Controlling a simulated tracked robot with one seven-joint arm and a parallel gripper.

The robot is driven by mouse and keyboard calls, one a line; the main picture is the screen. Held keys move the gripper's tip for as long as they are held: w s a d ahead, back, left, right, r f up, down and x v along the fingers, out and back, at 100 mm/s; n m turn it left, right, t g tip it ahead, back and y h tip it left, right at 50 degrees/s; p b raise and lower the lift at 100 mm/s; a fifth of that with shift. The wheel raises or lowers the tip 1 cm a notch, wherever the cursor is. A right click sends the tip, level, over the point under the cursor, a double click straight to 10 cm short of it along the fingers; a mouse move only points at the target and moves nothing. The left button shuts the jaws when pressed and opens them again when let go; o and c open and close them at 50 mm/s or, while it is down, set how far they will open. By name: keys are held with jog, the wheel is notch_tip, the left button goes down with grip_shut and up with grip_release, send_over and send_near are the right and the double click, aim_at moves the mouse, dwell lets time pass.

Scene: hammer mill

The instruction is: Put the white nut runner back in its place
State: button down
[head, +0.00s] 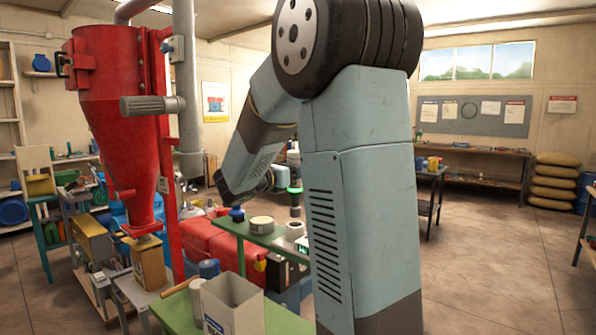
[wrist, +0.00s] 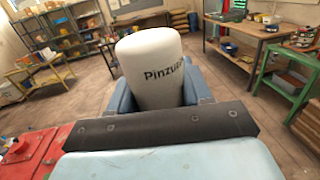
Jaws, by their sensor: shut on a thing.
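The white nut runner (wrist: 150,55) fills the middle of the wrist view, with dark lettering that begins "Pinzu" on its side. My gripper (wrist: 160,92) is shut on it, with one blue jaw on each side. In the head view my gripper (head: 281,173) is small and partly hidden by my arm. There the nut runner (head: 295,190) hangs upright above a green table (head: 259,238), with a bright green ring on its dark lower part. Its lower end is close to the tabletop; I cannot tell whether they touch. I cannot make out its place.
A tan roll (head: 262,225), a pale ring-shaped thing (head: 294,230) and a blue-topped item (head: 237,214) stand on the green table. The red hopper (head: 112,120) rises at left. A pale open box (head: 233,303) stands on the nearer green surface.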

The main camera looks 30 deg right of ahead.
aim_at(299, 194)
jog(key=shift+f, duration=3.5)
jog(key=shift+c, duration=2.3)
grip_release()
jog(key=shift+o, duration=0.2)
jog(key=shift+f, duration=0.15)
jog(key=v, duration=1.3)
jog(key=shift+a, duration=0.45)
jog(key=shift+v, duration=3.45)
notch_tip(299, 194, up, 10)
